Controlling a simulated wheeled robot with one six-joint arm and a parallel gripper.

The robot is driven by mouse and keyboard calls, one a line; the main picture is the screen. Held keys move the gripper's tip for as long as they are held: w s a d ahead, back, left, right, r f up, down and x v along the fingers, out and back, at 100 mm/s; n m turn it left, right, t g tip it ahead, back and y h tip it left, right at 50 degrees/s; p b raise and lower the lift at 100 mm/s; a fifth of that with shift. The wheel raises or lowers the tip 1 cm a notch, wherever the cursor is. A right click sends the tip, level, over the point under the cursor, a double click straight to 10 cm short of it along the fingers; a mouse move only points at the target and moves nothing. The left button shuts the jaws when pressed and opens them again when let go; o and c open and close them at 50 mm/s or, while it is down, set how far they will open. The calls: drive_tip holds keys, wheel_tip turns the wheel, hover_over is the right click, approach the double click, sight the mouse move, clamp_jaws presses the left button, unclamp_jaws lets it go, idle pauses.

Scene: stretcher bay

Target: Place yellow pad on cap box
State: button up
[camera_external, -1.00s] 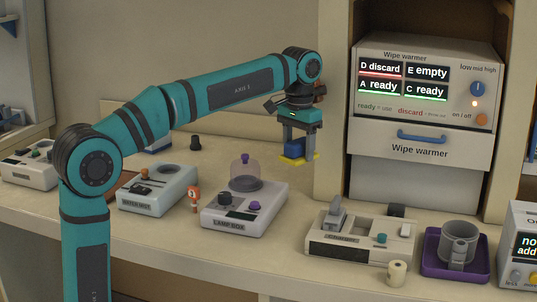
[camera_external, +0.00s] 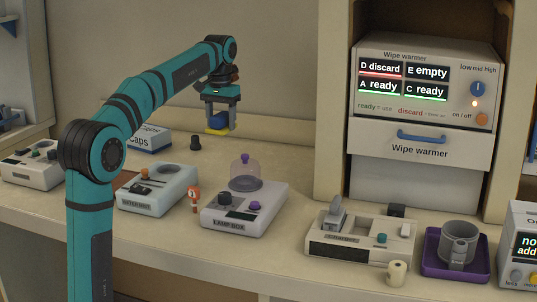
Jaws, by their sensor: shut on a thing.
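The yellow pad (camera_external: 217,131) hangs under a blue block (camera_external: 216,122) between the fingers of my gripper (camera_external: 220,124), which is shut on it. My gripper holds it in the air above the back of the counter, up and to the right of the cap box. The cap box (camera_external: 150,139) is a white and blue box with "caps" lettering, at the back left of the counter. My arm hides its left part.
A small black knob (camera_external: 195,143) stands just right of the cap box. The lamp box (camera_external: 243,209) with its clear dome, the water unit (camera_external: 157,196) and an orange-headed figure (camera_external: 194,197) stand in front. Counter behind the lamp box is clear.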

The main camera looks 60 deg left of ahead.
drive_tip(key=s+a+f+n, duration=0.1)
drive_tip(key=s+a+f, duration=0.1)
drive_tip(key=a, duration=0.9)
drive_tip(key=s+a+f, duration=0.1)
drive_tip(key=s+a, duration=0.1)
drive_tip(key=a, duration=1)
hover_over(173, 136)
wheel_tip(173, 136, down, 5)
drive_tip(key=shift+f, duration=0.2)
drive_tip(key=shift+s+f, duration=0.15)
drive_tip(key=shift+f, duration=1.35)
drive_tip(key=shift+f, duration=0.1)
drive_tip(key=o, duration=1)
